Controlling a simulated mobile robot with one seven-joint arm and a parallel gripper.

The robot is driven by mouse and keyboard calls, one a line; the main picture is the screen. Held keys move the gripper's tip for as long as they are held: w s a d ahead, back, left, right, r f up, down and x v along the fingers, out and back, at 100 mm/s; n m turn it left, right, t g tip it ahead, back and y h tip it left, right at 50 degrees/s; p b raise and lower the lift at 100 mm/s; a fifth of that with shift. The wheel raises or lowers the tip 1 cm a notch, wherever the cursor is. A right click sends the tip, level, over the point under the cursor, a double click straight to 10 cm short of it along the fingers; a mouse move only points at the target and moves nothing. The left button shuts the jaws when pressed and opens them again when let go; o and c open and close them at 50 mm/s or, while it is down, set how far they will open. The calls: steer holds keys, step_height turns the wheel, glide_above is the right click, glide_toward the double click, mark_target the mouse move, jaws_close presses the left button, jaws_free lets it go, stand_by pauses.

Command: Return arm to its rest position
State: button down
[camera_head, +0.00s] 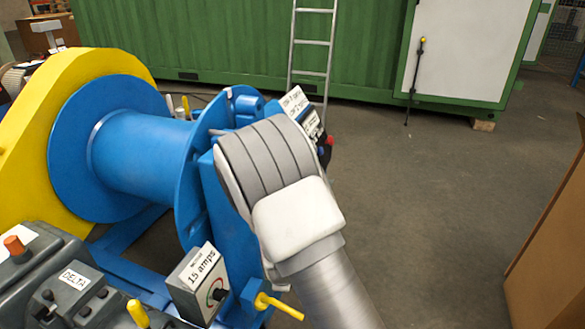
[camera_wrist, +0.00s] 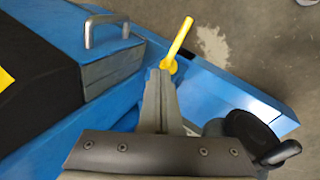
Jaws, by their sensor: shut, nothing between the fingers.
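My arm (camera_head: 297,220) reaches up from the bottom of the head view and bends in front of the blue drum machine. My gripper is hidden behind it there. In the wrist view my gripper (camera_wrist: 160,76) is shut and empty, its fingertips pointing at the base of a yellow lever (camera_wrist: 179,42). I cannot tell whether they touch it. The lever stands at a blue metal frame (camera_wrist: 225,85). A yellow handle (camera_head: 281,306) also shows in the head view, just left of my forearm.
A blue drum (camera_head: 145,155) with a yellow guard (camera_head: 30,120) stands left. A "15 amps" box (camera_head: 198,285) is close to my arm. A ladder (camera_head: 311,60) leans at the green container (camera_head: 200,40). A brown panel (camera_head: 555,255) is at right; the floor between is clear.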

steer(key=s+d+r+m+y, duration=0.1)
steer(key=s+d+r+m, duration=0.15)
steer(key=r, duration=0.55)
steer(key=s+d+r+m, duration=0.2)
steer(key=d+r+m, duration=0.15)
steer(key=r, duration=0.55)
steer(key=s+d+r+m+y, duration=0.1)
steer(key=s+d+r+m, duration=0.15)
steer(key=r, duration=0.55)
steer(key=s+d+r+m+h, duration=0.1)
steer(key=s+d+r+m, duration=0.35)
steer(key=s, duration=0.45)
steer(key=s+d+r+m+h, duration=0.1)
steer(key=s+d+r+m, duration=0.3)
steer(key=s, duration=0.4)
step_height(320, 180, up, 24)
steer(key=p, duration=2.3)
steer(key=shift+a, duration=0.4)
steer(key=shift+w, duration=0.1)
